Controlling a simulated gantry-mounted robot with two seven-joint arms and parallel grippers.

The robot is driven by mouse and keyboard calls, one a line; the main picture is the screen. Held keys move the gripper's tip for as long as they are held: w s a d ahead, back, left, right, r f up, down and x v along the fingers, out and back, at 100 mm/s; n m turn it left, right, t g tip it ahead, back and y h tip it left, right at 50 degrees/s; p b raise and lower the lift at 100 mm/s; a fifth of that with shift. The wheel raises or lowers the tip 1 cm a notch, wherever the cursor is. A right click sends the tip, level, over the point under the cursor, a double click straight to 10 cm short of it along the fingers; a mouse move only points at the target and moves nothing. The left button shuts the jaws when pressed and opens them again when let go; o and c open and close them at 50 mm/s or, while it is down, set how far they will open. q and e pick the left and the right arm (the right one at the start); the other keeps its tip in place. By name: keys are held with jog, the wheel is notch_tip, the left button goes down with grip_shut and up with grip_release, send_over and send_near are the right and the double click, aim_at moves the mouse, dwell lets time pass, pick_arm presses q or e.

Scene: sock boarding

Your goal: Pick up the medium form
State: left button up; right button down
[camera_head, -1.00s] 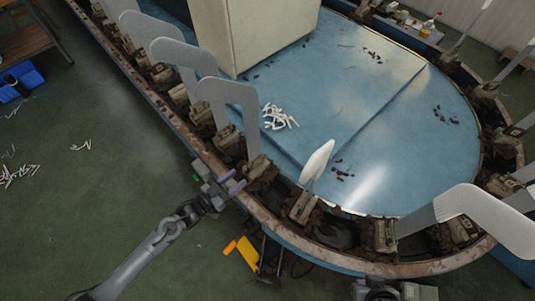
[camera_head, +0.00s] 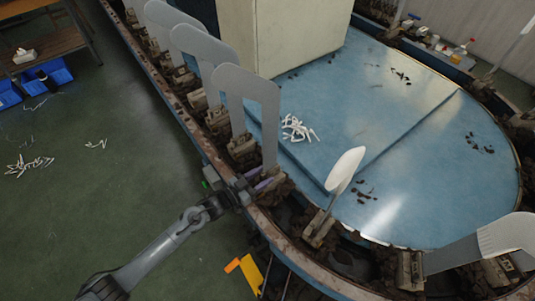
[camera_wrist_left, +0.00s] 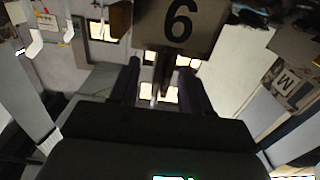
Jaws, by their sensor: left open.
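A flat grey L-shaped form (camera_head: 262,95) stands upright in a clamp at the near edge of the blue table, in line with similar forms. My left gripper (camera_head: 262,184) is open, low at this form's base. In the left wrist view the open fingers (camera_wrist_left: 160,88) lie either side of a thin rod below a plate marked "6" (camera_wrist_left: 180,22). A block marked "M" (camera_wrist_left: 287,84) is to the right there. I cannot tell which form carries that mark. A form with a white sock-like cover (camera_head: 344,175) stands to the right. My right gripper is out of view.
Forms and rusty clamps line the oval rail (camera_head: 205,148) around the blue table (camera_head: 400,130). A large cream cabinet (camera_head: 285,35) stands on it. White strips (camera_head: 297,129) lie behind the form. Another white-covered form (camera_head: 505,236) leans at the lower right.

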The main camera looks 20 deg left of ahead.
aim_at(276, 166)
pick_arm(q)
jog(key=shift+w+d+b, duration=0.2)
jog(key=shift+w+b, duration=0.1)
jog(key=shift+w, duration=0.1)
jog(key=x, duration=0.2)
jog(key=b+x, duration=0.1)
jog(key=x, duration=0.1)
jog(key=shift+r, duration=0.2)
jog(key=shift+a, duration=0.1)
jog(key=shift+c, duration=0.7)
jog(key=shift+r, duration=0.1)
grip_shut()
